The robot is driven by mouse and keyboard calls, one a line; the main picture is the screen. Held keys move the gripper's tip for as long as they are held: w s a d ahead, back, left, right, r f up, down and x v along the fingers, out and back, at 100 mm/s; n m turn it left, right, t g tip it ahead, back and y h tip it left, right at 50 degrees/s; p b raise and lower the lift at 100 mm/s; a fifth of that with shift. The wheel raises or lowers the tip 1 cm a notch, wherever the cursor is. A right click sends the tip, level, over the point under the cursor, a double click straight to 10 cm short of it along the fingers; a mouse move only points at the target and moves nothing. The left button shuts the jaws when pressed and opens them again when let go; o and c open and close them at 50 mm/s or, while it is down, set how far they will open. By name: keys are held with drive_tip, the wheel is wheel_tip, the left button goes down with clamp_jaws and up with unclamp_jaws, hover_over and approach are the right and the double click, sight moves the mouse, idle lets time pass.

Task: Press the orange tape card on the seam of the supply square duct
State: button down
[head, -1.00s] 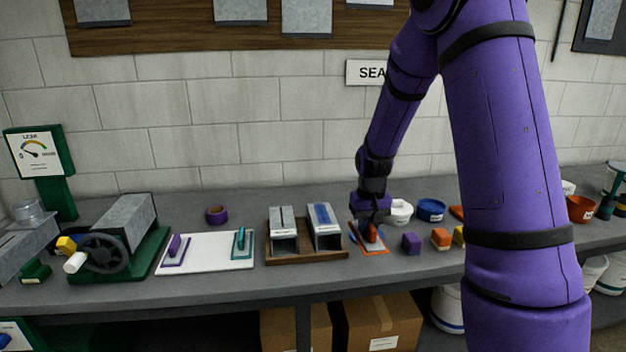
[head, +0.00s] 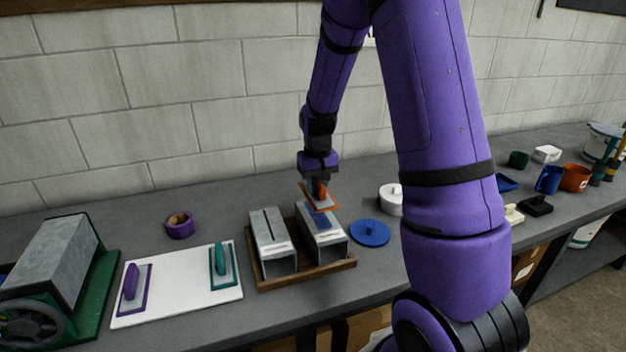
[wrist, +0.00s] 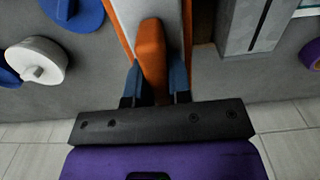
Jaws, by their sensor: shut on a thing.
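My gripper (head: 317,183) is shut on the orange grip (wrist: 151,50) of the orange-edged tape card (head: 319,198). It holds the card above the right-hand square duct (head: 330,247), which has a blue strip (head: 318,222) along its top. The card hides the far part of that duct's top; whether they touch is unclear. The left-hand square duct (head: 270,245) shows a dark open slit along its top and stands beside it; it also shows in the wrist view (wrist: 246,25). I cannot read which duct is the supply one.
Both ducts sit in a wooden tray (head: 307,274). A blue knobbed disc (head: 370,233) and a white knobbed tub (head: 391,199) lie to the right. A white board (head: 183,295) with purple and teal handled tools, and a purple tape roll (head: 180,225), lie left. The wall stands behind.

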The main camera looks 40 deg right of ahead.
sight(317, 214)
drive_tip(key=shift+f, duration=2.85)
drive_tip(key=shift+s+f, duration=0.1)
drive_tip(key=shift+f, duration=0.35)
idle(0.4)
drive_tip(key=shift+r, duration=0.1)
drive_tip(key=shift+r, duration=3.95)
